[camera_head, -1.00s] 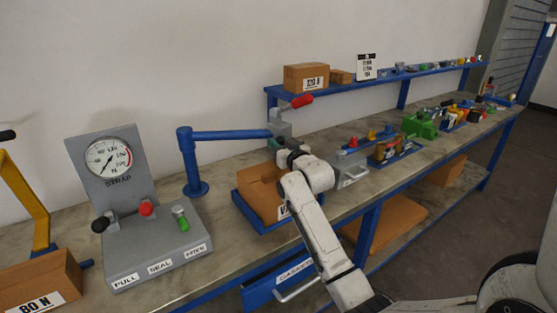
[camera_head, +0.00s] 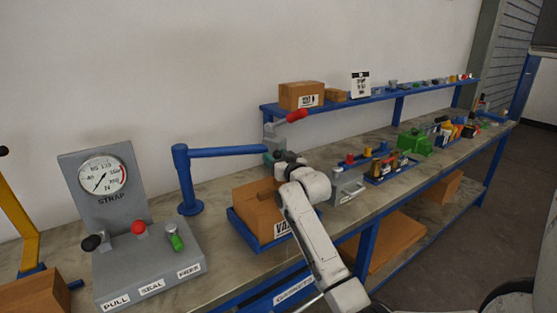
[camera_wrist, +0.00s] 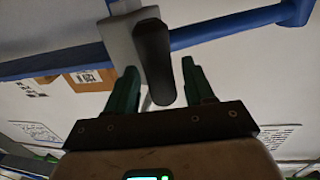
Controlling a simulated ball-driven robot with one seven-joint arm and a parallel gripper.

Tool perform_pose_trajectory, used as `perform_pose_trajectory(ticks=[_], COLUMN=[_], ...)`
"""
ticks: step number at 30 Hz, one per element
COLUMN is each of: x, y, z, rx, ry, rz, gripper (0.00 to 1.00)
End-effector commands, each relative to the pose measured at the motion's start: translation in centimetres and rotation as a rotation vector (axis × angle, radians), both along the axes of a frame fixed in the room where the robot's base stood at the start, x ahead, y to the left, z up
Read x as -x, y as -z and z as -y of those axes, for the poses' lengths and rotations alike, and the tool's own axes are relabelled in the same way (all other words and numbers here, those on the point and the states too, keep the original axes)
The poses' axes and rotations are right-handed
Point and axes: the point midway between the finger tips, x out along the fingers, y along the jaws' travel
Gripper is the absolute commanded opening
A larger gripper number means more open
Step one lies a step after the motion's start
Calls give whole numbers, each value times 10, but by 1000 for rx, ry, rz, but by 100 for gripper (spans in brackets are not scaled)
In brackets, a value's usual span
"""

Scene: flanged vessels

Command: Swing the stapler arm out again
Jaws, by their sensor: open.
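The stapler arm is a blue bar (camera_head: 225,152) reaching right from a blue post (camera_head: 188,180) on the bench. At its far end is a grey stapler head (camera_head: 277,133) with a red-tipped lever (camera_head: 297,115). My gripper (camera_head: 274,156) is just below that head, partly hidden by my wrist. In the wrist view my gripper (camera_wrist: 161,85) is open, its green fingers on either side of a dark handle (camera_wrist: 155,62). Gaps show beside the handle. The blue bar (camera_wrist: 230,28) and grey head (camera_wrist: 118,45) are just beyond.
An open carton (camera_head: 258,208) sits in a blue tray below the head. A grey gauge panel with levers (camera_head: 150,258) stands left. A blue shelf (camera_head: 350,101) with boxes runs behind. Small fixtures (camera_head: 390,165) crowd the bench to the right.

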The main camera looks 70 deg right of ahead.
Motion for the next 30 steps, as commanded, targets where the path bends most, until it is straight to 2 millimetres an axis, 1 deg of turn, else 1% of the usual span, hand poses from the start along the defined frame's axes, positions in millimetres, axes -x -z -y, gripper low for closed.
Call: perform_pose_trajectory(ticks=[5, 18, 21, 25, 30], x=[8, 65, 74, 81, 84], y=[1, 2, 2, 2, 1], z=[-7, -52, -60, -66, -68], rx=[-2, -2, -1, -2, -1], ry=[0, 2, 1, 0, 0], rz=[1, 1, 1, 0, -1], gripper=[53, 53, 53, 53, 53])
